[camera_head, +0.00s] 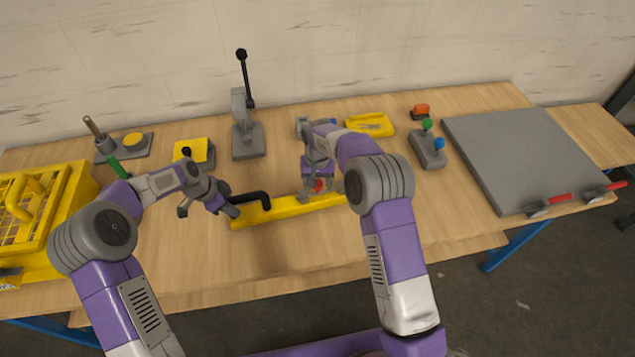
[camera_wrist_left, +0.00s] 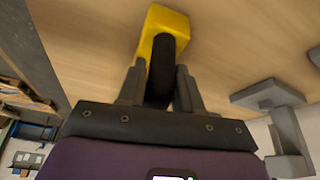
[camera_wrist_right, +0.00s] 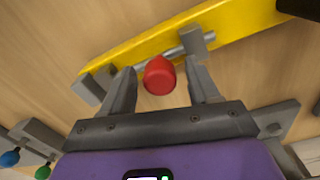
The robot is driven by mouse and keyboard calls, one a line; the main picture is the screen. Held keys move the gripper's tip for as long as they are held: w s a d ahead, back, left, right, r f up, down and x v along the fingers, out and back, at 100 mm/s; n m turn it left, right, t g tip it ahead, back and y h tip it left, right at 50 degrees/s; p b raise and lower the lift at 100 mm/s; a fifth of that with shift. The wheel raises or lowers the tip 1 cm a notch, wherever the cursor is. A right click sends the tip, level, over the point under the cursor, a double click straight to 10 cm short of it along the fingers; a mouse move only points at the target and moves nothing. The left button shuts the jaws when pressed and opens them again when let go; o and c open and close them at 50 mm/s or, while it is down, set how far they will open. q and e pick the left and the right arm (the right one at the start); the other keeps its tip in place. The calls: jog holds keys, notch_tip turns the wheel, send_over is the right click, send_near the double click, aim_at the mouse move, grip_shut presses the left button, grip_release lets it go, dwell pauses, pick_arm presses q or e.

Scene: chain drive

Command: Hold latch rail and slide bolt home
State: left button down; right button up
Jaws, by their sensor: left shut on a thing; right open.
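The latch rail is a long yellow bar (camera_head: 286,209) lying on the wooden table, with a black handle (camera_head: 250,196) at its left end. My left gripper (camera_head: 232,207) is shut on the black handle, which also shows between the fingers in the left wrist view (camera_wrist_left: 162,62). A grey bolt (camera_wrist_right: 172,52) with a red knob (camera_wrist_right: 159,76) lies along the rail through grey blocks. My right gripper (camera_wrist_right: 165,88) is open, its fingers on either side of the red knob. In the head view, my right arm partly hides the rail's right part and the bolt.
A grey lever stand (camera_head: 246,140) and a yellow-topped block (camera_head: 193,152) stand behind the rail. A yellow tray (camera_head: 370,125) and a joystick box (camera_head: 428,150) are at the back right. A large grey plate (camera_head: 525,155) fills the right. A yellow crate (camera_head: 40,220) stands left.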

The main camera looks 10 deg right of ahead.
grip_shut()
jog(key=shift+w+d, duration=0.2)
jog(key=shift+d, duration=2.4)
pick_arm(q)
jog(key=shift+a, duration=0.1)
pick_arm(e)
grip_release()
jog(key=shift+a, duration=0.1)
notch_tip(320, 180, up, 12)
pick_arm(q)
jog(key=c, duration=0.7)
grip_release()
jog(key=shift+r, duration=0.1)
